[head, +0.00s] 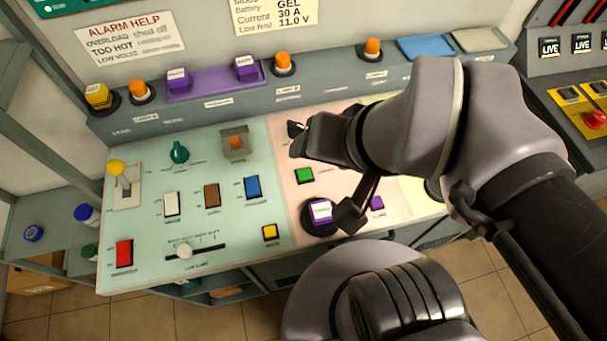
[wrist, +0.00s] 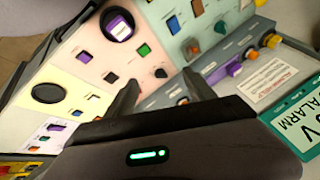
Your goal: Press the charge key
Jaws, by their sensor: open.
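A purple key with a white labelled cap (head: 321,212) stands on a round dark base in the pink section of the sloped panel. Its small print looks like the charge label, but I cannot read it surely. It also shows in the wrist view (wrist: 118,26), upper left, uncovered. My gripper (head: 298,140) is over the upper pink section, beyond the key and apart from it. In the wrist view my gripper (wrist: 160,88) has its two fingers spread with nothing between them. My arm hides the panel's right part in the head view.
A green button (head: 305,175) and a small purple button (head: 377,203) lie near the key. The mint section holds a red switch (head: 124,253), a slider (head: 185,251) and a yellow button (head: 270,232). A raised ledge with orange knobs (head: 283,63) runs behind.

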